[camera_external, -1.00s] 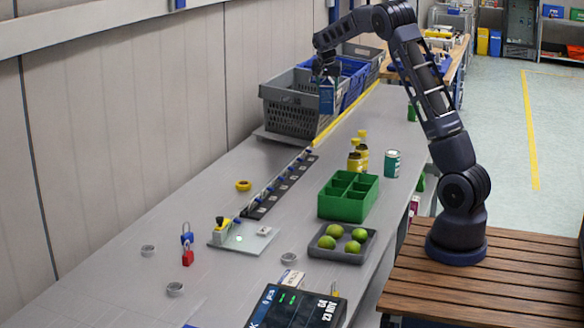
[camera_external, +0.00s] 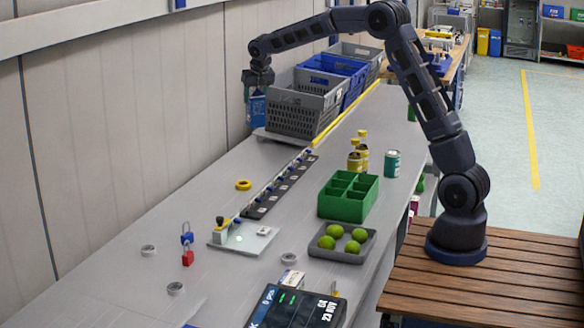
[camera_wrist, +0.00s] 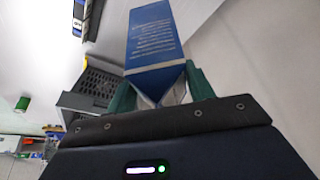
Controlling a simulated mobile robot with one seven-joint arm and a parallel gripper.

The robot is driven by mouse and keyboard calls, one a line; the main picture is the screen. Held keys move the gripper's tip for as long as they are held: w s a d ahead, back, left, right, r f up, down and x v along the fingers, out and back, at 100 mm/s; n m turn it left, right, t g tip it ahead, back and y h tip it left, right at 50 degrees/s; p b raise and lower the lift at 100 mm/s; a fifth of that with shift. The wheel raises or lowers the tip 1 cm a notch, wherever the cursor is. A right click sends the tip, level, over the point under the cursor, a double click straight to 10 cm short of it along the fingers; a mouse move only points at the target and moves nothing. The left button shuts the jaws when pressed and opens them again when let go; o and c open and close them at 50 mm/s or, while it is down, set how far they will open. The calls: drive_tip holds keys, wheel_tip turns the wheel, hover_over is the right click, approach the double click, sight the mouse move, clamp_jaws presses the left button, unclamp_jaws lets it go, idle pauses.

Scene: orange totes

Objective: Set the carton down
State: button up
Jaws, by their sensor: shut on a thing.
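The blue carton (camera_external: 256,108) hangs from my gripper (camera_external: 257,84) in the external view, left of the front grey crate and close to the wall. My gripper is shut on the carton's top end. In the wrist view the carton (camera_wrist: 152,38) shows its blue side with pale print, between the green fingers of my gripper (camera_wrist: 162,92). The carton looks raised above the grey table (camera_external: 205,172). I cannot tell the exact gap beneath it.
The front grey crate (camera_external: 290,115) stands just right of the carton, with a blue crate (camera_external: 350,88) behind it. The wall (camera_external: 120,100) is close on the left. Bare table lies in front, before a yellow tape roll (camera_external: 243,185) and a dark slotted rail (camera_external: 285,182).

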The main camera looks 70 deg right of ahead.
wheel_tip(320, 180, down, 20)
idle(0.7)
drive_tip(key=shift+a, duration=0.1)
drive_tip(key=o, duration=1.3)
drive_tip(key=shift+o, duration=0.2)
